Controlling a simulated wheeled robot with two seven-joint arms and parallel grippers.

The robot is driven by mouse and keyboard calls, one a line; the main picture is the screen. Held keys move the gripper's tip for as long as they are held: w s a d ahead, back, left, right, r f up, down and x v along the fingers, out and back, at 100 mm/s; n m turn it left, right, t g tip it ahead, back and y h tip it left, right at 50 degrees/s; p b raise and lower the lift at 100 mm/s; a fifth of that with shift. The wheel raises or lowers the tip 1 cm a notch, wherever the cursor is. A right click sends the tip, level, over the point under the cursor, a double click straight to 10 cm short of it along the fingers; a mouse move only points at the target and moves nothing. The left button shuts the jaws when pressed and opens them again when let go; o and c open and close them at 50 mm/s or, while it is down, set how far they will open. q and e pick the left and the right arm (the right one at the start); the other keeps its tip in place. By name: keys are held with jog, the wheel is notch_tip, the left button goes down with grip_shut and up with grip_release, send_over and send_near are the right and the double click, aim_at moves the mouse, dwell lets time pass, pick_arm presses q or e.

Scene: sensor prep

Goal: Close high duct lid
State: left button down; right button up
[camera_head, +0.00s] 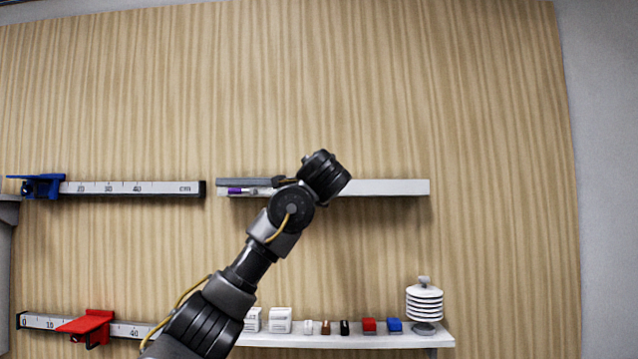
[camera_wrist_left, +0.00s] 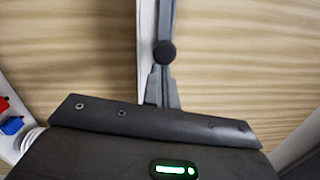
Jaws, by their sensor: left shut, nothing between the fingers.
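The high duct (camera_head: 390,187) is a long white bar on the wooden wall. A grey lid strip (camera_head: 245,182) lies along its left part, with the right part uncovered in the head view. In the left wrist view the grey lid (camera_wrist_left: 167,18) runs beside the white duct edge (camera_wrist_left: 146,35), with a round black knob (camera_wrist_left: 165,52) on it. My left gripper (camera_wrist_left: 160,72) is shut and empty, its grey fingertips close to the knob; I cannot tell whether they touch. In the head view my wrist hides the duct's middle and most of the gripper. My right gripper is not in view.
A purple-marked item (camera_head: 236,190) lies under the lid's left part. A ruler with a blue slider (camera_head: 42,186) is left of the duct. Below are a ruler with a red slider (camera_head: 88,325), a white shelf (camera_head: 320,341) with small blocks, and a ribbed white stack (camera_head: 424,302).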

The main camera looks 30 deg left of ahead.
pick_arm(q)
jog(key=s+d+f+b, duration=0.1)
jog(key=s+d+b, duration=0.4)
jog(key=s+d, duration=0.2)
jog(key=shift+d, duration=1.1)
jog(key=shift+s+a, duration=0.1)
jog(key=shift+s, duration=0.05)
